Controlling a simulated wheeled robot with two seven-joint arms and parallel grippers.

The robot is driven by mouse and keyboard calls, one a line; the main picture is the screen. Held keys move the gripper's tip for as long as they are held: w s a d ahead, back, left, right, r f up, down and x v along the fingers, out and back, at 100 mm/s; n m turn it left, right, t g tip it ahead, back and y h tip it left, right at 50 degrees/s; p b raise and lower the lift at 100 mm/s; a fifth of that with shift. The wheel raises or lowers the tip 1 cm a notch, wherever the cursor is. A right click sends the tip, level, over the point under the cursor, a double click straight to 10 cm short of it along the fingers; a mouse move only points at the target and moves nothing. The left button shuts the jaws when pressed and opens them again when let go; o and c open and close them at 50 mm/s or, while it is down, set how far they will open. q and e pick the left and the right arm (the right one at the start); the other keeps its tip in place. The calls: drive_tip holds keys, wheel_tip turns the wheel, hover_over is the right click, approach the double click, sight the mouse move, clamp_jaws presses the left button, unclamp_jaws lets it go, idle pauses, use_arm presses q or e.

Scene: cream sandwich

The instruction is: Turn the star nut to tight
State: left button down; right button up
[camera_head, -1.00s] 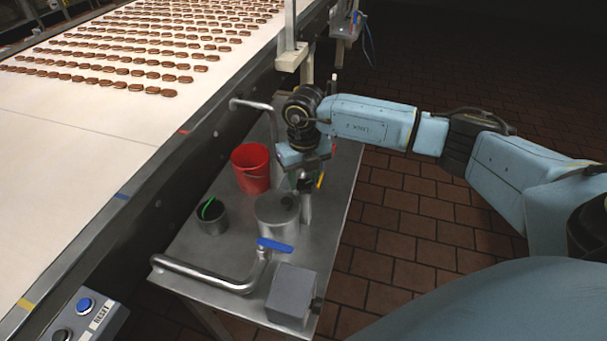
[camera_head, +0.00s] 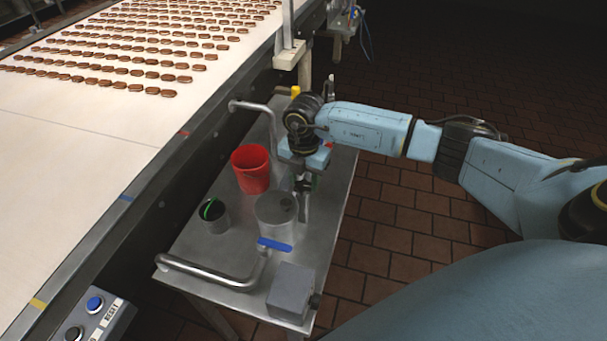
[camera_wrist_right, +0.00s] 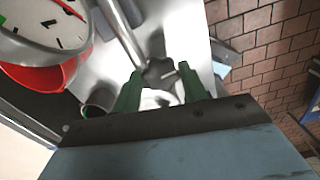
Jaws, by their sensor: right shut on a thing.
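The star nut (camera_wrist_right: 160,73) is a dark, lobed knob with a pale mark, seen in the right wrist view at the end of a metal rod. In the head view my right gripper (camera_head: 304,184) points down over the steel table, behind the grey metal pot. The nut is hidden there by the gripper and wrist. My left gripper is not in view.
A dial (camera_wrist_right: 42,22) is close in the wrist view. The conveyor (camera_head: 90,150) runs along the left.

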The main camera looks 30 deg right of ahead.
sight(304, 184)
drive_tip(key=shift+r+m, duration=0.1)
drive_tip(key=shift+m, duration=0.5)
drive_tip(key=shift+p, duration=0.3)
drive_tip(key=o, duration=1)
drive_tip(key=shift+c, duration=0.2)
wheel_tip(304, 184, up, 13)
drive_tip(key=shift+r+b, duration=0.15)
drive_tip(key=shift+b, duration=0.3)
